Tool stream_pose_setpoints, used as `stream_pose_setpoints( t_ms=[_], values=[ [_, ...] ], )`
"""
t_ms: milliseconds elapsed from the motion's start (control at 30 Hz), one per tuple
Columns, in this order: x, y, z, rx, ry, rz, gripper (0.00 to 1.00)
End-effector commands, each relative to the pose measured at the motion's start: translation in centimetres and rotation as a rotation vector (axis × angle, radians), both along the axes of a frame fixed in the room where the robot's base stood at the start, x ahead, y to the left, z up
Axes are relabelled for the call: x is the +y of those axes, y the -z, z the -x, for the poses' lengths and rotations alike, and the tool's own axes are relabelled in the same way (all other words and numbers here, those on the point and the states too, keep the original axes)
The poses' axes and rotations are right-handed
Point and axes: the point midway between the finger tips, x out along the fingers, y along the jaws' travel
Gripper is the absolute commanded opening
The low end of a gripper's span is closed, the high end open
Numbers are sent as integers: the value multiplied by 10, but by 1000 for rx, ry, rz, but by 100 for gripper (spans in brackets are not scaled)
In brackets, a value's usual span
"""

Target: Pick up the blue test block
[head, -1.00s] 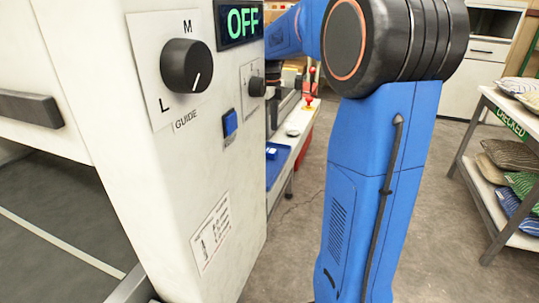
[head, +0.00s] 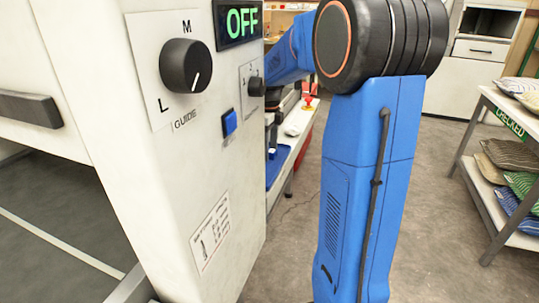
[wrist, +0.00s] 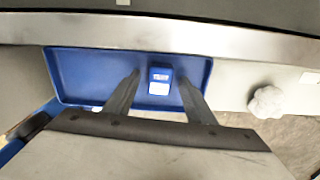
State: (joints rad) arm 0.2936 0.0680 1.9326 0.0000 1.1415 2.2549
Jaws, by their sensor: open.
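The blue test block (wrist: 160,75), with "TEST" lettering and a white label below it, lies in a blue tray (wrist: 85,65) in the wrist view. My gripper (wrist: 157,82) is open above the tray. One finger is on each side of the block in the picture, with gaps between. I cannot tell how far above the block the fingertips are.
A whitish lump (wrist: 267,102) sits on the bench right of the tray. A metal edge (wrist: 200,32) runs along the tray's far side. The machine panel (head: 160,150) hides much of the bench in the head view. A shelf with pillows (head: 515,165) stands at the right.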

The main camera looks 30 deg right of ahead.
Motion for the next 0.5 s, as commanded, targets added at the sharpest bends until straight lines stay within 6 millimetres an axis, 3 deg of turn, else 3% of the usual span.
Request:
stream_pose_setpoints(
  t_ms=[67, 267, 500],
  values=[
    [0, 0, 0, 0, 0, 0, 50],
    [0, 0, 0, 0, 0, 0, 5],
    [0, -1, 0, -1, 0, 1, 5]
  ],
)
